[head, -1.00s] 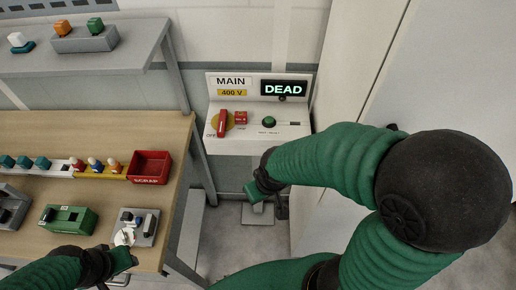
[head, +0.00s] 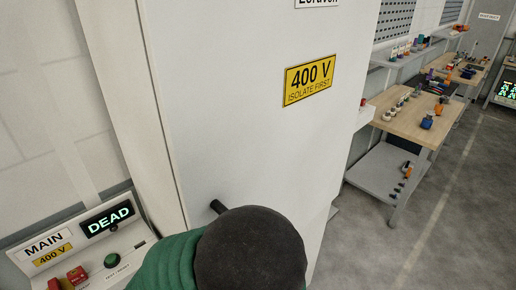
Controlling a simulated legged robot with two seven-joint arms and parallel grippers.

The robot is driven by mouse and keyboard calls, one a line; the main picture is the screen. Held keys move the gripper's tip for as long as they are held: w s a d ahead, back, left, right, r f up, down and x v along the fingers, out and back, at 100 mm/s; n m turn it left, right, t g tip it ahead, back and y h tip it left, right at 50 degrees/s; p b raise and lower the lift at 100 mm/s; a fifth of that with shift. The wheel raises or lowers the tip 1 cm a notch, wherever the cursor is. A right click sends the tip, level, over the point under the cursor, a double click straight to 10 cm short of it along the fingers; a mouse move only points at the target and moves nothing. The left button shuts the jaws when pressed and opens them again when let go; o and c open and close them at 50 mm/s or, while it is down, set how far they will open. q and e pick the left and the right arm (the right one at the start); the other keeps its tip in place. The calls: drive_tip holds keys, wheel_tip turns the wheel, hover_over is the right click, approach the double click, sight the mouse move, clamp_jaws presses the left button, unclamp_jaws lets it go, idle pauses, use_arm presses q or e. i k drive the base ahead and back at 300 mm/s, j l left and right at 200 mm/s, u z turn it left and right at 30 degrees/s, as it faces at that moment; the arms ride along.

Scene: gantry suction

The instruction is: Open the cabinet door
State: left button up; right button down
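The tall white cabinet (head: 240,110) fills the middle of the head view. Its front carries a yellow "400 V ISOLATE FIRST" label (head: 310,79). The door looks closed. Neither of my grippers is in view, so I cannot see whether one touches the cabinet. The main switch panel (head: 80,245) at lower left has a lit display reading "DEAD" (head: 106,219).
Red parts (head: 77,274) and a green button (head: 111,261) sit on the panel. A wooden workbench (head: 420,122) with small parts and a lower shelf (head: 385,172) stands right of the cabinet. The grey floor (head: 455,200) at right is open.

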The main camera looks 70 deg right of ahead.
sight(259, 101)
drive_tip(key=z, duration=2.65)
